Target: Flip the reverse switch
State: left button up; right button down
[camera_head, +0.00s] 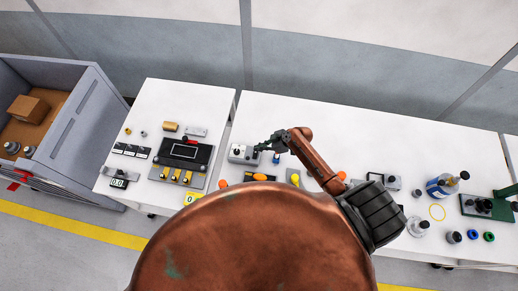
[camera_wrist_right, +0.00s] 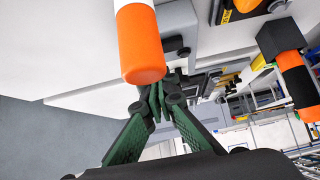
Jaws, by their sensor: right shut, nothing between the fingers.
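A small grey box with dark knobs (camera_head: 240,153) sits at the left end of the long white table in the head view. I cannot tell for sure that it carries the reverse switch, and no switch position can be read. My right gripper (camera_head: 262,147) reaches in from the right, its dark fingertips at the box's right side; contact cannot be made out. In the wrist view its green fingers (camera_wrist_right: 160,95) are shut and empty. Just beyond them are an orange-ended handle (camera_wrist_right: 141,48) and a grey block (camera_wrist_right: 178,30). My left gripper is not in view.
A blue item (camera_head: 276,159) and yellow and orange knobs (camera_head: 295,180) stand close to the gripper. A black-screened panel (camera_head: 184,152) is on the left table. A blue bottle (camera_head: 440,187) and several small parts are at the right. My copper-coloured body hides the near middle.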

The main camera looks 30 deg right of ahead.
aim_at(255, 152)
jog(key=shift+f, duration=1.15)
jog(key=shift+w+d+f+g+b, duration=0.15)
jog(key=shift+f+g+b, duration=0.25)
jog(key=shift+b, duration=0.5)
jog(key=shift+p, duration=0.3)
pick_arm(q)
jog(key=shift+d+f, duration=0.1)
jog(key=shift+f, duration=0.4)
pick_arm(e)
jog(key=shift+s+r, duration=0.1)
jog(key=shift+s, duration=0.1)
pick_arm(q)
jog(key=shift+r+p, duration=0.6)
pick_arm(e)
jog(key=shift+s+a+r, duration=0.3)
jog(key=shift+s+a, duration=0.2)
